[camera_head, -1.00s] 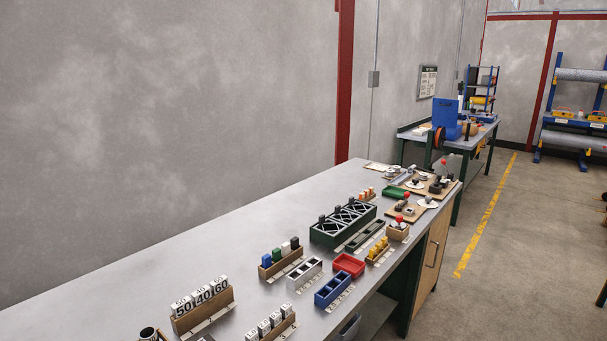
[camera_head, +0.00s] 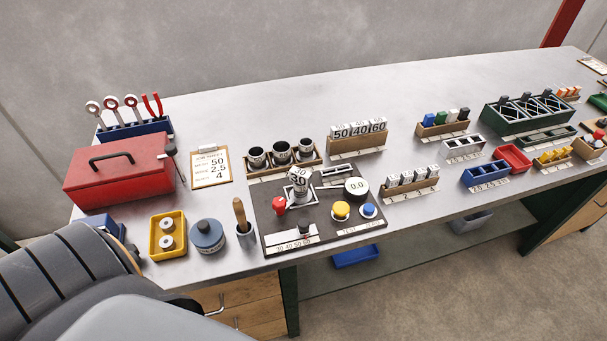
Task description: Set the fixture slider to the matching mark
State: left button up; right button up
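The fixture is a dark board (camera_head: 268,231) near the bench's front edge. The knob stands towards the right end of a white scale strip (camera_head: 291,244) with several small marks, which seem to run from 30 to 60. The exact mark at the knob is too small to tell. A job card on a clipboard (camera_head: 211,168), left of the fixture, reads 50, 2.5 and 4. A block marked 30 (camera_head: 299,183) stands in the fixture. Neither gripper is in view.
The fixture also carries a red knob (camera_head: 279,205), a yellow button (camera_head: 341,209), a blue button (camera_head: 369,210) and a round 0.0 dial (camera_head: 356,187). A red toolbox (camera_head: 120,172) stands left. Racks of numbered blocks (camera_head: 357,143) stand behind. The bench's back strip is clear.

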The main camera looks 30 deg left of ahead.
aim_at(302, 226)
jog(key=j+u, duration=0.5)
jog(key=u, duration=0.15)
jog(key=k+l+u, duration=0.5)
jog(key=k+l, duration=0.2)
